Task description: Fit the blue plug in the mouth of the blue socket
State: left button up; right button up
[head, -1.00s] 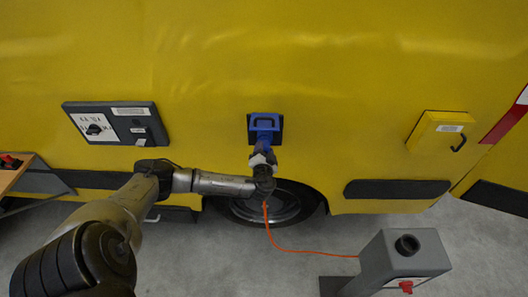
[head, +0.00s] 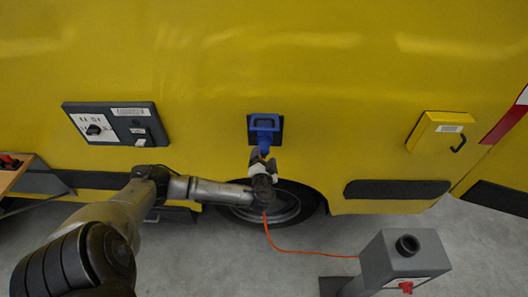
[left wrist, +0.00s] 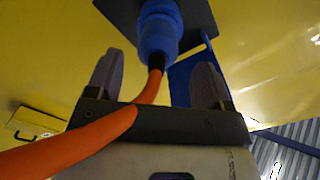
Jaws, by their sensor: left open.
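The blue socket (head: 265,122) sits on a dark plate on the yellow vehicle side. The blue plug (head: 264,148) is at the socket's lower end, in line with it. In the left wrist view the plug (left wrist: 157,40) meets the socket with no gap that I can see; how deep it sits is hidden. An orange cable (left wrist: 148,90) hangs from its black rear end. My left gripper (head: 264,158) is open just below the plug. In the left wrist view its fingers (left wrist: 157,70) stand apart on either side, clear of the plug. My right gripper is not in view.
A dark switch panel (head: 118,123) is on the left and a yellow box (head: 436,131) on the right of the vehicle side. A wheel (head: 275,205) lies below. The cable runs to a grey post (head: 405,262). An orange-topped table (head: 14,170) stands at far left.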

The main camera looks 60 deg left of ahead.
pick_arm(q)
jog(key=v, duration=1)
jog(key=s+d+f+m+g+h, duration=0.1)
jog(key=s+d+m+g+h, duration=0.15)
jog(key=d+m+h, duration=1.05)
jog(key=s+d+f+n+g+h, duration=0.1)
jog(key=s+d+f+n+g, duration=0.2)
jog(key=s+d, duration=0.4)
jog(key=s+d+f+n+h, duration=0.1)
jog(key=s+d+f+n, duration=0.25)
jog(key=s+n, duration=0.4)
notch_tip(320, 180, up, 24)
jog(key=s+m+p, duration=0.2)
jog(key=p, duration=2.1)
jog(key=shift+d+r+p, duration=0.2)
jog(key=shift+d+p, duration=0.05)
jog(key=shift+p, duration=0.15)
